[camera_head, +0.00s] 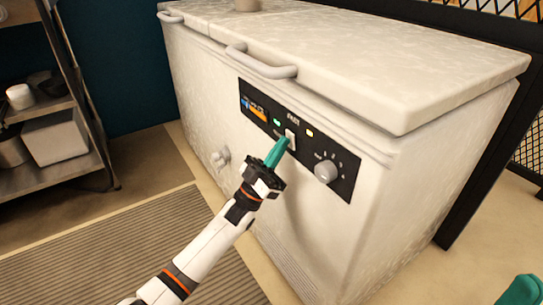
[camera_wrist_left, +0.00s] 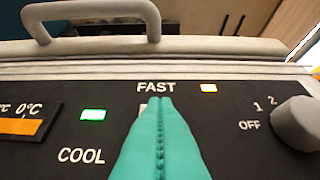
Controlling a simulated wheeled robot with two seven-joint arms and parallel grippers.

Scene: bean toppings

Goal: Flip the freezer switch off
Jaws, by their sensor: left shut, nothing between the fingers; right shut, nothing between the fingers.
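The white chest freezer (camera_head: 215,105) stands with its lid shut. Its black control panel (camera_head: 338,151) carries a white rocker switch (camera_head: 290,138) under the word FAST, between a lit green light (camera_head: 277,122) and a lit yellow light (camera_head: 310,133). A grey dial (camera_head: 325,172) with OFF, 1 and 2 marks is at the panel's right. My left gripper (camera_head: 284,142) is shut and empty, its teal fingertips at the switch. In the left wrist view the fingertips (camera_wrist_left: 160,102) cover most of the switch; contact cannot be told. My right gripper (camera_head: 522,290) shows only as a teal piece at the lower right.
Lid handles (camera_head: 262,64) jut from the freezer's front edge above the panel. A metal shelf (camera_head: 45,165) with containers stands at the left. A striped mat (camera_head: 150,245) lies on the floor. The floor right of the freezer is clear.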

